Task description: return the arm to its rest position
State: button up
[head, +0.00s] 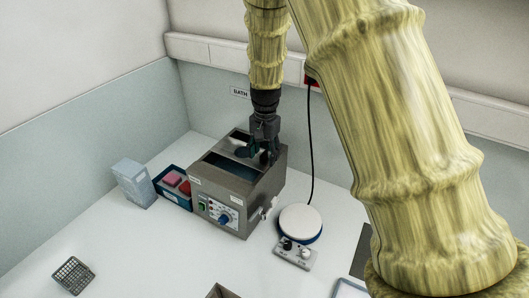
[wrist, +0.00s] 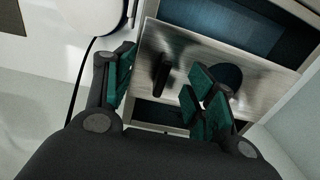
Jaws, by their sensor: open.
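My gripper (head: 258,155) hangs from my arm, pointing down over the top of the metal water bath (head: 228,221), below the BATH sign. In the wrist view my gripper (wrist: 160,68) is open, with its green finger pads spread apart. A black upright handle (wrist: 161,76) on the bath's steel top shows between the fingers, with a gap on both sides. I cannot tell how high the fingertips are above the steel. The bath's dark opening (wrist: 225,28) shows beyond the fingers.
Left of the bath are a blue tray (head: 178,201) with pink and red pieces and a pale blue box (head: 133,184). A wire basket (head: 73,275) stands front left. Right are a round white plate (head: 300,221), a control box (head: 295,254) and a hanging black cable (head: 311,150).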

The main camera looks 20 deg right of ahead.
jog(key=shift+r, duration=0.2)
jog(key=shift+r, duration=1.35)
jog(key=shift+r, duration=0.15)
jog(key=shift+r, duration=1.35)
jog(key=shift+r, duration=0.1)
jog(key=shift+r, duration=1.4)
